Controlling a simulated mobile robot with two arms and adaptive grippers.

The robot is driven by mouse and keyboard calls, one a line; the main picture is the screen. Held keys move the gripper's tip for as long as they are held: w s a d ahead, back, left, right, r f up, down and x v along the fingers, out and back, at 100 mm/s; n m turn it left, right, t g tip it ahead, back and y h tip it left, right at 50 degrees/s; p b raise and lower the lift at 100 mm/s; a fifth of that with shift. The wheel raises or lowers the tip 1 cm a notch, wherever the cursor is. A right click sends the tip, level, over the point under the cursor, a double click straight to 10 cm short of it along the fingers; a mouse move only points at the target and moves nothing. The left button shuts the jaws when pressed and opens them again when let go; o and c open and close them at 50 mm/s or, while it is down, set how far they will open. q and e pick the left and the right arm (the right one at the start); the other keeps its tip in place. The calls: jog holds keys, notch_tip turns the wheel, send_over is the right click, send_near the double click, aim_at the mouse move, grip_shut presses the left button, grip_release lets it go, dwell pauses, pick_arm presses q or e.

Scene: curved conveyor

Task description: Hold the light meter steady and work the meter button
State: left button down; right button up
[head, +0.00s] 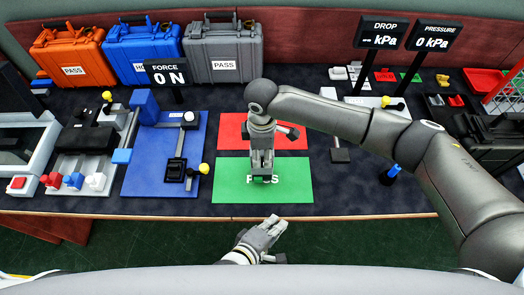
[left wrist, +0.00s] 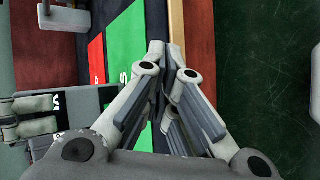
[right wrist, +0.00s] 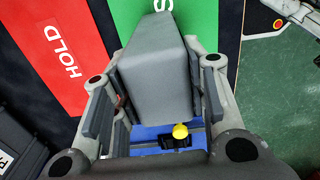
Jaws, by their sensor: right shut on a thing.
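My right gripper (head: 262,172) is over the green mat (head: 285,188). It is shut on a grey box-shaped body (right wrist: 155,75), which I take to be the light meter. In the head view the gripper mostly hides this body. The right wrist view shows one plain grey face between the fingers; no button can be made out there. My left gripper (head: 279,222) is empty, in front of the table's near edge and apart from the held body. Its fingertips are together or nearly so in the left wrist view (left wrist: 168,50).
A red mat (head: 232,132) lies behind the green one. A blue force stand (head: 140,180) is to the left, below a "0 N" sign (head: 167,72). Orange (head: 70,52), blue (head: 143,50) and grey (head: 222,50) cases line the back. The table right of the green mat has free room.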

aim_at(261, 197)
pick_arm(q)
jog(key=shift+n+t+y, duration=0.4)
jog(key=shift+t, duration=0.1)
jog(key=shift+w+a+f, duration=0.1)
jog(key=shift+w+a, duration=0.55)
jog(key=shift+w, duration=1)
jog(key=shift+w+a+r, duration=0.1)
jog(key=shift+w+a, duration=0.6)
jog(key=shift+w, duration=0.9)
jog(key=shift+w+a+f, duration=0.1)
jog(key=shift+w+a, duration=0.55)
jog(key=shift+w, duration=1)
jog(key=shift+w, duration=0.45)
jog(key=shift+s, duration=0.45)
